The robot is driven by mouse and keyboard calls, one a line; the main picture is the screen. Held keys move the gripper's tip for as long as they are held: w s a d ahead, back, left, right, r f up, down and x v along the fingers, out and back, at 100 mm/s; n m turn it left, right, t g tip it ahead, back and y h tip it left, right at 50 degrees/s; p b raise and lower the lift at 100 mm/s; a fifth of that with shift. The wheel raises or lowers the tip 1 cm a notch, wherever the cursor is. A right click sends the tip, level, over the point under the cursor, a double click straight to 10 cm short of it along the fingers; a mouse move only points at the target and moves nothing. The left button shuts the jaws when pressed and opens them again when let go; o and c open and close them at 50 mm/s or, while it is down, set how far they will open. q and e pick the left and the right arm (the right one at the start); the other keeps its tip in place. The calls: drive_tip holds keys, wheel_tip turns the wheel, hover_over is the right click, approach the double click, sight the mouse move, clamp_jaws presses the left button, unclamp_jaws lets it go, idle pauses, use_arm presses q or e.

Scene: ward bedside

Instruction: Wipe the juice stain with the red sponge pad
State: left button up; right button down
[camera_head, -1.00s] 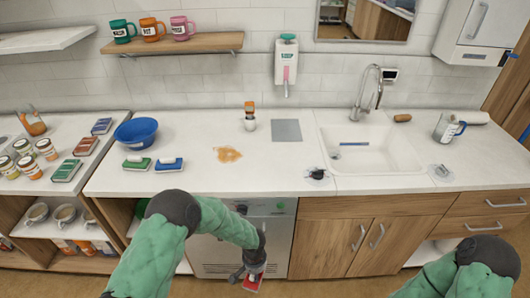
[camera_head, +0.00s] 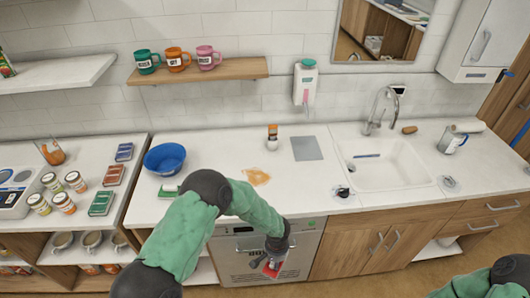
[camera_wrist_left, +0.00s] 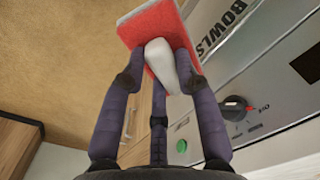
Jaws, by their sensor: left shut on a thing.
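The orange juice stain (camera_head: 256,176) lies on the white counter, left of the sink. My left gripper (camera_head: 273,260) is below the counter's front edge, in front of the dishwasher. It is shut on the red sponge pad (camera_head: 270,268). In the left wrist view the red pad (camera_wrist_left: 150,25) shows with its white grip (camera_wrist_left: 160,62) between the fingers. A green pad (camera_head: 168,190) is on the counter, partly hidden by my left arm, and the blue pad is hidden. My right gripper is out of view; only part of that arm shows at the lower right.
The dishwasher (camera_head: 297,262) front is close to my left gripper; its knob (camera_wrist_left: 235,108) shows in the wrist view. A blue bowl (camera_head: 165,158), an orange-capped shaker (camera_head: 272,137) and a grey square (camera_head: 306,148) surround the stain. The sink (camera_head: 385,172) is to the right.

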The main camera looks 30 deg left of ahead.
use_arm(q)
wheel_tip(320, 180, up, 6)
drive_tip(key=p, duration=0.5)
drive_tip(key=shift+r, duration=0.25)
drive_tip(key=shift+s+f, duration=0.1)
drive_tip(key=shift+s, duration=0.05)
